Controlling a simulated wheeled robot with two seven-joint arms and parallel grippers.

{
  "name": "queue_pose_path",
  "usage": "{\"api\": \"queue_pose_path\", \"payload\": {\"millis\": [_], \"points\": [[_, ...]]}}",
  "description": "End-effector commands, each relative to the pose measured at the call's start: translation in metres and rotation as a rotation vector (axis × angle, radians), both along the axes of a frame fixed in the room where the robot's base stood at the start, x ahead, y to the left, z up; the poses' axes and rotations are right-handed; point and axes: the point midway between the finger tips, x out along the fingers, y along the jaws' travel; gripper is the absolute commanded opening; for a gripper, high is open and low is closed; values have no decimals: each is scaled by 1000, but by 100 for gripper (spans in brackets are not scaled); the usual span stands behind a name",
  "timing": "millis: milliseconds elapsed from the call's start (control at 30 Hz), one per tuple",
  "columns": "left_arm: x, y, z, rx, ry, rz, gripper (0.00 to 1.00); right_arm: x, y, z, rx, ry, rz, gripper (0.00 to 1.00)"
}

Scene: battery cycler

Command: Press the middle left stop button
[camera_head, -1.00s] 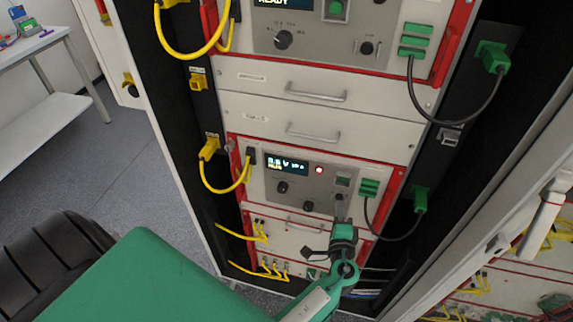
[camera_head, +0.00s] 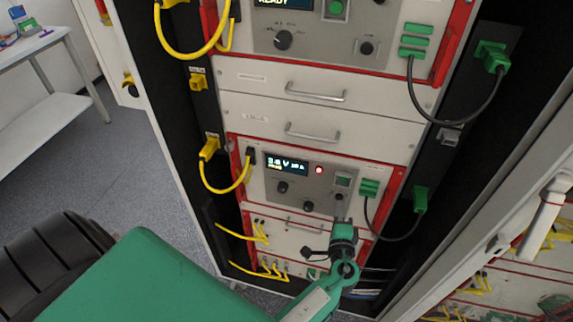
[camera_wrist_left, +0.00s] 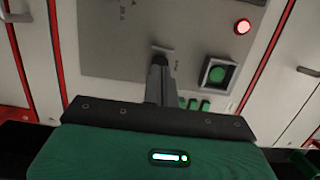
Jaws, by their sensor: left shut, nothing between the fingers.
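The lower cycler panel (camera_head: 325,190) has a lit display (camera_head: 286,166), a glowing red lamp (camera_head: 319,170) and a square-framed green button (camera_head: 343,180). A small dark round control, which looks like the stop button (camera_head: 339,196), sits just below the green button. My left gripper (camera_head: 341,218) is shut and empty, right in front of that control. In the left wrist view the closed fingers (camera_wrist_left: 160,62) point at the panel beside the green button (camera_wrist_left: 217,74) and cover the spot where the stop button lies. I cannot tell whether the tips touch it. My right gripper is not in view.
Yellow cables (camera_head: 222,187) hang at the panel's left, and a black cable (camera_head: 373,223) loops at its right. Drawers with handles (camera_head: 312,132) lie above. An upper cycler unit (camera_head: 310,38) shows READY. An open rack door edge (camera_head: 500,225) stands at the right.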

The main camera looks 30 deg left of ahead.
Motion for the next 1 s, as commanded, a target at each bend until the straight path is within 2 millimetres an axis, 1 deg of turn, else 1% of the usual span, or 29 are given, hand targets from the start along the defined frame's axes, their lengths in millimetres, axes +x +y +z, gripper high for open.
{"api": "queue_pose_path", "payload": {"millis": [267,367,433,567,600,800,900,1000], "points": [[0,0,0,0,0,0,0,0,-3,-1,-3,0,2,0],[-5,0,-4,2,1,-7,0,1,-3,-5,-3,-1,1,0],[-14,-2,-6,4,0,-19,0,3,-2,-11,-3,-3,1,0],[-40,-6,-12,10,0,-59,0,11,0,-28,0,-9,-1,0],[-50,-8,-14,13,0,-75,0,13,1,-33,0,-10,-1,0],[-97,-20,-10,9,-1,-152,0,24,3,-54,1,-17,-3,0],[-113,-24,-6,4,0,-178,0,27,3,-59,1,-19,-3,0],[-122,-26,-2,1,0,-194,0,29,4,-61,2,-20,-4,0]]}}
